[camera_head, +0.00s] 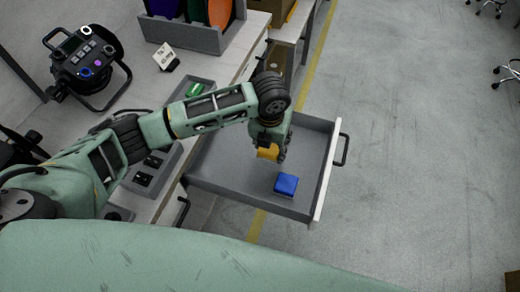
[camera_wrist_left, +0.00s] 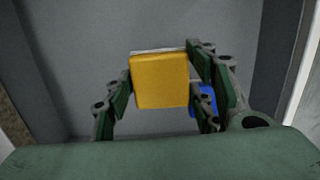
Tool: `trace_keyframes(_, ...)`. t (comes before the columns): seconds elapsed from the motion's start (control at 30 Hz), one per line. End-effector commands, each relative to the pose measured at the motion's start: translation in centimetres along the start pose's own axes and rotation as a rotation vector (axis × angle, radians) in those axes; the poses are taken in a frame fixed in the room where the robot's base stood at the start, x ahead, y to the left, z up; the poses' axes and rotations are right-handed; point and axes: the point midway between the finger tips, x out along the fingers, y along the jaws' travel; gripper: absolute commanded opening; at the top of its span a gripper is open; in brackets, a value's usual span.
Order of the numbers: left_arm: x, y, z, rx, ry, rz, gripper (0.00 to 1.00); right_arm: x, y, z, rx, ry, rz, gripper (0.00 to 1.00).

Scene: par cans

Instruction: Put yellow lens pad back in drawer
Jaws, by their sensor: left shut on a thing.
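The yellow lens pad (camera_head: 267,153) is held in my left gripper (camera_head: 270,154), above the open drawer (camera_head: 225,166). In the left wrist view the yellow pad (camera_wrist_left: 160,80) sits between the two fingers of my left gripper (camera_wrist_left: 160,92), with the grey drawer floor (camera_wrist_left: 110,30) behind it. How high the pad is above the floor is hard to tell. A blue pad (camera_head: 286,184) lies on the drawer floor near its front; it shows partly behind a finger in the left wrist view (camera_wrist_left: 207,98). My right gripper is not in view.
The drawer's front panel with a dark handle (camera_head: 343,150) faces the open floor at right. The workbench (camera_head: 110,80) holds a stage light (camera_head: 85,58), a small sign (camera_head: 164,56), a grey tray with a green item (camera_head: 195,90), and a rack of coloured discs (camera_head: 185,37).

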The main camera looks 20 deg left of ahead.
Motion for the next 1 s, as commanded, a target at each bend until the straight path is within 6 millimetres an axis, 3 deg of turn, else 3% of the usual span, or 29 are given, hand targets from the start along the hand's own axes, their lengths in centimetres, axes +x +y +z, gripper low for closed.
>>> trace_keyframes(0.1, 1.3, 2.1, 0.3, -0.004, 0.002, 0.002, 0.26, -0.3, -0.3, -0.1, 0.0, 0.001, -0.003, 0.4)
trace_keyframes(0.23, 2.0, 3.2, 0.6, -0.001, -0.001, -0.001, 0.26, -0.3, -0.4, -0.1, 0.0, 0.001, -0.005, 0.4)
trace_keyframes(0.37, 2.7, 3.4, 0.6, -0.001, 0.0, -0.001, 0.26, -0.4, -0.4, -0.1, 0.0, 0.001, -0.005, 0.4)
trace_keyframes(0.6, 5.9, 3.4, 0.1, -0.001, 0.002, 0.001, 0.26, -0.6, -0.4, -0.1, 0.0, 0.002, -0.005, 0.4)
trace_keyframes(0.97, 6.5, 3.4, 0.1, 0.0, -0.001, 0.0, 0.26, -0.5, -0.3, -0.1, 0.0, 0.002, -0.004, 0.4)
trace_keyframes(1.0, 6.5, 3.4, 0.1, 0.0, -0.001, 0.0, 0.51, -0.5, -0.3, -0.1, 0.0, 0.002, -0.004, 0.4)
